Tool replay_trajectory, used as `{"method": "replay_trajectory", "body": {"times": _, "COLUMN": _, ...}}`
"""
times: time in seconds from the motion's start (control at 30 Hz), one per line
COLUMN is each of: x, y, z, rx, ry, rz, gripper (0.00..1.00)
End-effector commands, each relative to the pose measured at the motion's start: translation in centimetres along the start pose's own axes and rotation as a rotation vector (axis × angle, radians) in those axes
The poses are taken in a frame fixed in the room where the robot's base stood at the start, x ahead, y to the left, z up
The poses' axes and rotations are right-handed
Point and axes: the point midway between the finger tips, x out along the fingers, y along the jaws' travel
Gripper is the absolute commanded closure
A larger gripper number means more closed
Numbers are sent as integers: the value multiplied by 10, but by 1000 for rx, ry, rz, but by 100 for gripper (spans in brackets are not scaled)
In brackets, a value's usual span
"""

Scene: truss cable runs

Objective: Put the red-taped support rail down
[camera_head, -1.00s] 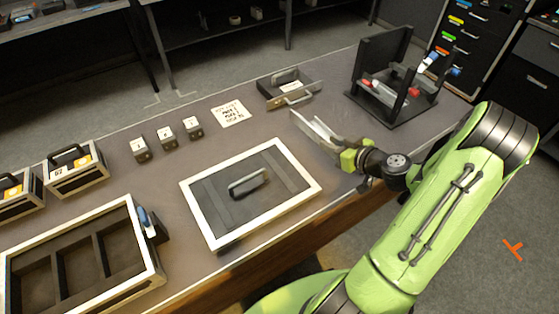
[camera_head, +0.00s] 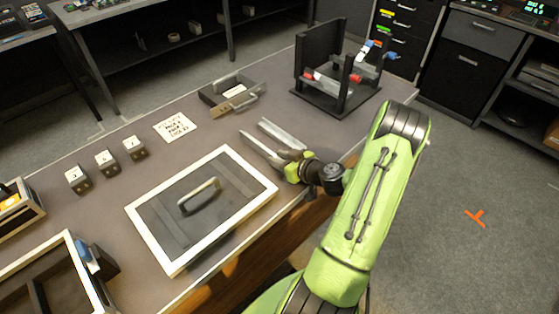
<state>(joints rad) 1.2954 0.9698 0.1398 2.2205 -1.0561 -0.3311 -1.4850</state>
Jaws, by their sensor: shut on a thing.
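My gripper (camera_head: 298,160) is low over the table's right edge, right of the framed panel.
The white-framed panel (camera_head: 153,212) with a handle lies just left of my gripper. A handled tray (camera_head: 215,100), a printed card (camera_head: 175,127) and small numbered blocks (camera_head: 107,163) stand farther back. Bare tabletop (camera_head: 220,140) lies between them. A compartment box is at lower left.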

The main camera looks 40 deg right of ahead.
Motion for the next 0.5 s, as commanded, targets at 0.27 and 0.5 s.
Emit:
{"method": "replay_trajectory", "body": {"times": 0.27, "x": 1, "y": 0, "z": 2, "rx": 0, "ry": 0, "rz": 0, "gripper": 67}}
{"method": "replay_trajectory", "body": {"times": 0.5, "x": 0, "y": 0, "z": 1, "rx": 0, "ry": 0, "rz": -1, "gripper": 45}}
